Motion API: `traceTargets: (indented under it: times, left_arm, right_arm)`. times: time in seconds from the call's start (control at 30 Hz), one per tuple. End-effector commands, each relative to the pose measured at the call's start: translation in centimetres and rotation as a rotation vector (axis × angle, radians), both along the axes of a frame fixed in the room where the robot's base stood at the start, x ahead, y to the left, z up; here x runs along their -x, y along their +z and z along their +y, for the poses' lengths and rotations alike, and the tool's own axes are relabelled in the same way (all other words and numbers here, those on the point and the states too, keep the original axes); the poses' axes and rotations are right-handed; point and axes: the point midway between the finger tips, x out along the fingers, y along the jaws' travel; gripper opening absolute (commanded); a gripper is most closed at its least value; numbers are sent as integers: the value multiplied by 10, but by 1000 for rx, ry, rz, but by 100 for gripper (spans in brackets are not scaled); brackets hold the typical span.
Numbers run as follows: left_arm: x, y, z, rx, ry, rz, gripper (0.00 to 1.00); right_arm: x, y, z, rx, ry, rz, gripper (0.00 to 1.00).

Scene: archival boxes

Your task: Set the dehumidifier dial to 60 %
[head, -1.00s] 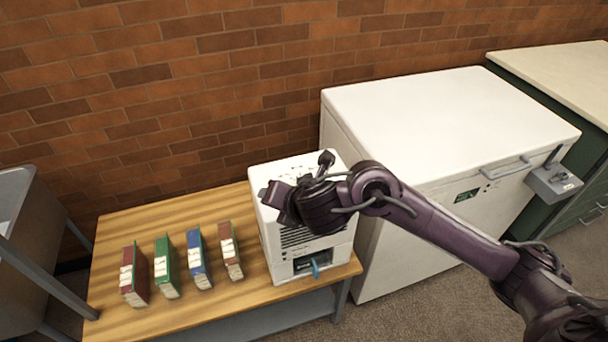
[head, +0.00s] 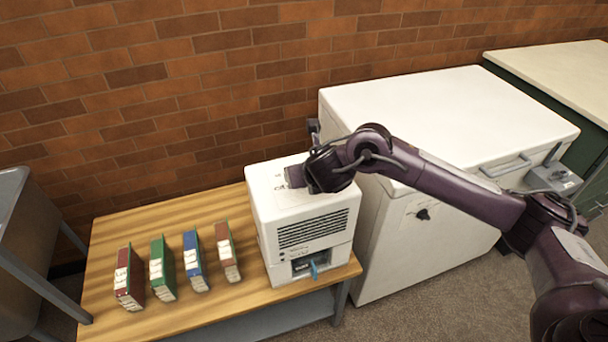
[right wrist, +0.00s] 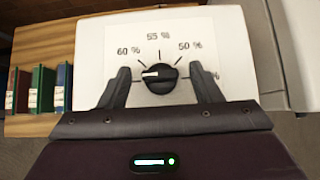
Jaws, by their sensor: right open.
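The white dehumidifier (head: 310,236) stands on the right end of the wooden bench. Its black dial (right wrist: 160,78) shows in the right wrist view on a white panel marked 60 %, 55 % and 50 %, with a further mark at right partly hidden by a finger. The dial's white pointer points left, a little below the 60 % tick. My right gripper (right wrist: 160,70) is open, one finger on each side of the dial; contact cannot be told. In the head view my right gripper (head: 298,176) is over the dehumidifier's top and hides the dial. My left gripper is out of view.
Several red, green and blue boxes (head: 163,268) stand on the bench (head: 120,225) left of the dehumidifier. A white chest freezer (head: 440,125) stands close on its right. A brick wall is behind. A grey metal cart (head: 30,230) is at far left.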

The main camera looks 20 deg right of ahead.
Motion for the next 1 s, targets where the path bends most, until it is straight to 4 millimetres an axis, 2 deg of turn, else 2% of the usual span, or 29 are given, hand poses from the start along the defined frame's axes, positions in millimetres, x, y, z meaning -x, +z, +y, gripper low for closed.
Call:
traceTargets:
  times: [0.3,0.63,0.83,1.0]
  left_arm:
    - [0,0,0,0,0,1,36]
    - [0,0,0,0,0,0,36]
    - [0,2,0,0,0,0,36]
    - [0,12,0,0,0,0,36]
  right_arm:
    - [-2,-2,0,1,1,0,57]
    - [-2,-2,0,0,0,0,14]
    - [-2,-1,1,0,-13,0,14]
    - [-2,0,2,-1,-67,2,14]
